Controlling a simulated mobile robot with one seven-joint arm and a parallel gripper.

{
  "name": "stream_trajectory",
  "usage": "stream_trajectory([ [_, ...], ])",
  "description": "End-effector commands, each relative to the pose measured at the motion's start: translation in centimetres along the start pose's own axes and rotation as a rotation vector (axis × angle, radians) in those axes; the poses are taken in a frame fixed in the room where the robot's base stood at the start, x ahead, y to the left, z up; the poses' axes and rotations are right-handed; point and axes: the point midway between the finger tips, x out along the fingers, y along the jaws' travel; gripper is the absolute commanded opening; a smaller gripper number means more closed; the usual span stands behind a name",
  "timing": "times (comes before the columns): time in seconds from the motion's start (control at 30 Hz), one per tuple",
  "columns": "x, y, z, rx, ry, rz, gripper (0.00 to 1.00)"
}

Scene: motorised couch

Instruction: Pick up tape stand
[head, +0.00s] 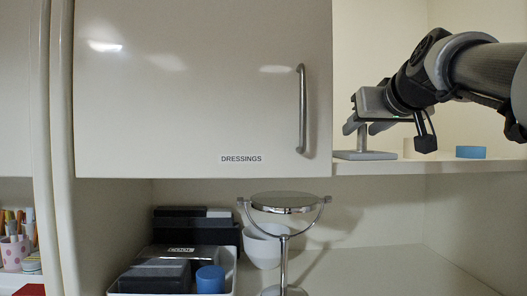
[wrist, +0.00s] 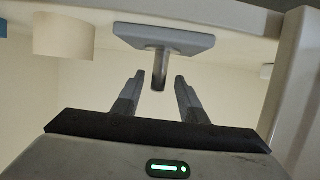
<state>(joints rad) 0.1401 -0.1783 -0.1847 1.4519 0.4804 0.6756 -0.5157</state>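The tape stand (head: 365,155) is a grey flat base with a short upright post, standing on the open shelf at upper right in the head view. In the wrist view the stand (wrist: 165,38) appears upside down, its base against the shelf at top centre and its metal post pointing downward. My gripper (head: 362,128) is over the stand in the head view. In the wrist view my gripper (wrist: 157,77) is open, with the post's end between its two fingers and a gap on each side. I see no grip on the post.
A cream roll (head: 410,148) and a blue roll (head: 471,152) sit right of the stand on the shelf (head: 440,166). A closed cabinet door labelled DRESSINGS (head: 190,90) is on the left. Below are a round mirror (head: 285,201), a white bowl (head: 262,247) and a filled tray (head: 229,277).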

Motion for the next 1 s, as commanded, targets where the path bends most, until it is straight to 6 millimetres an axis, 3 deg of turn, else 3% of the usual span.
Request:
stream_trajectory([
  [0.3,4.3,0.2,-0.5,0.000,-0.002,0.000,0.39],
  [0.63,5.2,0.2,-0.4,0.000,-0.001,0.000,0.39],
  [0.67,5.2,0.2,-0.4,0.000,-0.001,0.000,0.37],
  [0.87,5.1,0.2,-0.4,0.000,-0.001,0.000,0.03],
  [1.0,5.0,0.2,-0.6,0.000,0.003,0.000,0.00],
])
